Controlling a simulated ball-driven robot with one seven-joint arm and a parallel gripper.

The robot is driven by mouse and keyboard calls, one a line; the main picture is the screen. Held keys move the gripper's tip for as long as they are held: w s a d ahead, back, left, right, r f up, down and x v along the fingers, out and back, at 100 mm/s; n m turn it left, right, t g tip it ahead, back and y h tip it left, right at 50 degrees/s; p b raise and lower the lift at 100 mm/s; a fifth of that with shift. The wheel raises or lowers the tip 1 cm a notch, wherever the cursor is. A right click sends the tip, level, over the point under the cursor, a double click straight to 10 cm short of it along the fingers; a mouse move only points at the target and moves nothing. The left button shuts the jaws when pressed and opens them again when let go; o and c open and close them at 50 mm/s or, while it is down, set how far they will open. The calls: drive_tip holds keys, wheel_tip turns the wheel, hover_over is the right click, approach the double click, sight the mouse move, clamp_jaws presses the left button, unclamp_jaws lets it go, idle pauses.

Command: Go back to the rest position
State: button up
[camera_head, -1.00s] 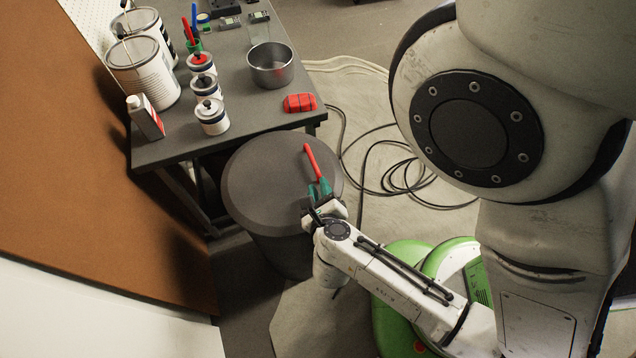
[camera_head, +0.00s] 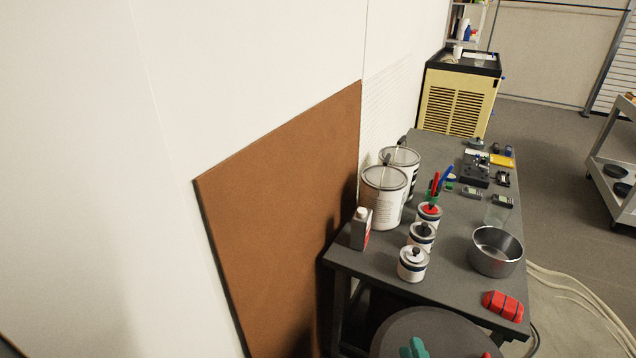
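My gripper is not in view. The round dark grey top (camera_head: 455,325) of the drum-like stand shows at the bottom edge, cut off by the frame. A teal piece (camera_head: 413,348) shows over it at the very bottom, with a small red bit (camera_head: 487,355) to its right. Most of both is cut off, so I cannot tell whether anything holds them.
A dark grey workbench (camera_head: 450,262) stands right of a brown board (camera_head: 285,210). It bears large cans (camera_head: 383,198), small jars (camera_head: 412,264), a metal bowl (camera_head: 497,252) and a red block (camera_head: 503,305). Open floor (camera_head: 560,150) lies beyond, with a shelf cart (camera_head: 612,165) at right.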

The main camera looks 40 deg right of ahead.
drive_tip(key=w+a+n+t+y, duration=0.3)
drive_tip(key=w+a+n+y, duration=0.55)
drive_tip(key=n, duration=0.55)
drive_tip(key=s+a+f+n+g+y, duration=0.3)
drive_tip(key=a+n+g+y, duration=0.3)
drive_tip(key=n, duration=0.3)
drive_tip(key=s+d+f+n+g+h, duration=0.1)
drive_tip(key=s+d+n+g+h, duration=0.2)
drive_tip(key=s+n+g, duration=0.5)
drive_tip(key=s+d+g, duration=0.1)
drive_tip(key=s, duration=0.1)
drive_tip(key=shift+s+f, duration=0.35)
drive_tip(key=shift+s, duration=0.05)
drive_tip(key=shift+d+h, duration=0.15)
drive_tip(key=shift+h, duration=0.1)
